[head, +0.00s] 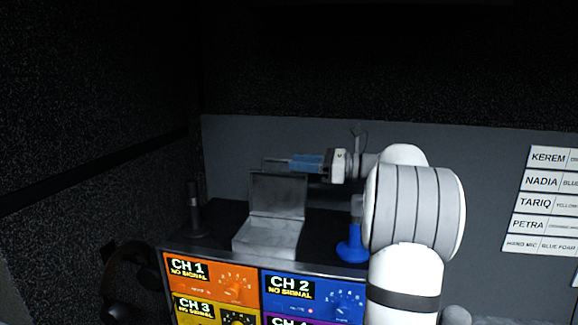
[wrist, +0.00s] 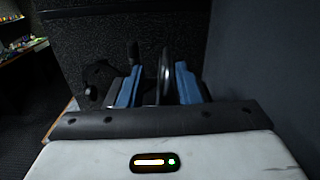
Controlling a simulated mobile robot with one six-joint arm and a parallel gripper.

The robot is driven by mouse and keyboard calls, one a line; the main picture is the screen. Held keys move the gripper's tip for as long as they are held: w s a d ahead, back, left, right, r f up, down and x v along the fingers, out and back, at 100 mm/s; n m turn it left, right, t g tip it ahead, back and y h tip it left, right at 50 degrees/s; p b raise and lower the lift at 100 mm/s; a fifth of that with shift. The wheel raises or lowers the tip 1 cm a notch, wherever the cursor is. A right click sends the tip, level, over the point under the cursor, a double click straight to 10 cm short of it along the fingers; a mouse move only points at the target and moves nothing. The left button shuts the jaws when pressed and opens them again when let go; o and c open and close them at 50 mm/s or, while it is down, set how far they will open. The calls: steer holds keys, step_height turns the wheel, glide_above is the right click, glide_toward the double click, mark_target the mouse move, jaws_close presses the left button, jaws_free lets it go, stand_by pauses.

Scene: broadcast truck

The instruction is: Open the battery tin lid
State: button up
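The battery tin (head: 265,240) is a pale grey box on top of the channel rack in the head view. Its lid (head: 277,195) stands up, roughly upright, at the tin's back edge. My gripper (head: 290,163) reaches in from the right, just above and behind the lid's top edge; I cannot tell whether it touches the lid. In the wrist view my gripper (wrist: 156,90) shows two blue fingers spread apart. A thin dark grey upright shape (wrist: 166,75) shows between them; I cannot tell what it is. The tin is not clearly seen in the wrist view.
A blue-based object (head: 352,248) stands right of the tin, close to my arm. A dark microphone (head: 194,210) stands to the left, with dark headphones (head: 130,270) hanging at the rack's side. Name labels (head: 545,200) are on the back wall at right.

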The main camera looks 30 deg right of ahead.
steer(key=v, duration=0.4)
steer(key=shift+b, duration=0.3)
